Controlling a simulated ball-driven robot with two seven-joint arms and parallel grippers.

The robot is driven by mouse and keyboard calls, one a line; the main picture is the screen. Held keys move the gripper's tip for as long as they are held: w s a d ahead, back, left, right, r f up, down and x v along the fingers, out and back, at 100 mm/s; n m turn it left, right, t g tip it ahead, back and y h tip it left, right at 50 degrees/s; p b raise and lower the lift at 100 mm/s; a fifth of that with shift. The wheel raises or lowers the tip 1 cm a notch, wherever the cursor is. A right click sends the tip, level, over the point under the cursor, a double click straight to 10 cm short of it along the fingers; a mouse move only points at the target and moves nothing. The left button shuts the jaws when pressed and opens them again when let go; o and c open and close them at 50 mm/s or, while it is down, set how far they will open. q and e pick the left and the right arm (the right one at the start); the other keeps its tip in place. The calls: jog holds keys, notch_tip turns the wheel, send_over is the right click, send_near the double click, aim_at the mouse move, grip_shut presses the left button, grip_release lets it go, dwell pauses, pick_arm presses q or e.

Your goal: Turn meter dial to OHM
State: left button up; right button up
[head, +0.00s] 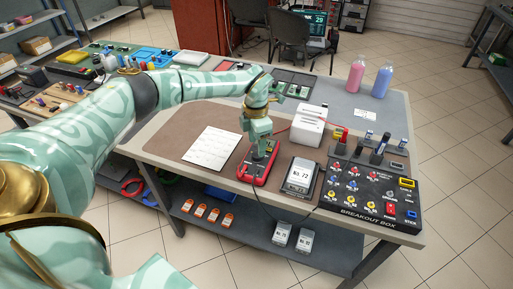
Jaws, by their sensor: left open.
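The red multimeter (253,177) lies on the brown mat of the workbench, near the front edge. My left arm comes in from the left and its gripper (261,154) points down right over the meter. The gripper is open, with its fingers at the meter's face, where they hide much of it. The dial is hidden or too small to read, so I cannot tell its setting or whether the fingers touch it. My right gripper is not in the picture.
Right of the meter are a No. 72 unit (300,177), a white box (309,125) and the breakout box (367,190) with plugs. A white sheet (211,148) lies left of the meter. Pink (355,75) and blue (382,82) bottles stand at the back. A dark lead hangs over the front edge.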

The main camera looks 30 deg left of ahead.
aim_at(256, 152)
pick_arm(q)
notch_tip(256, 152, up, 12)
jog(key=p, duration=0.2)
jog(key=shift+a+r, duration=0.2)
jog(key=shift+a, duration=0.05)
jog(key=shift+w+d+f, duration=0.1)
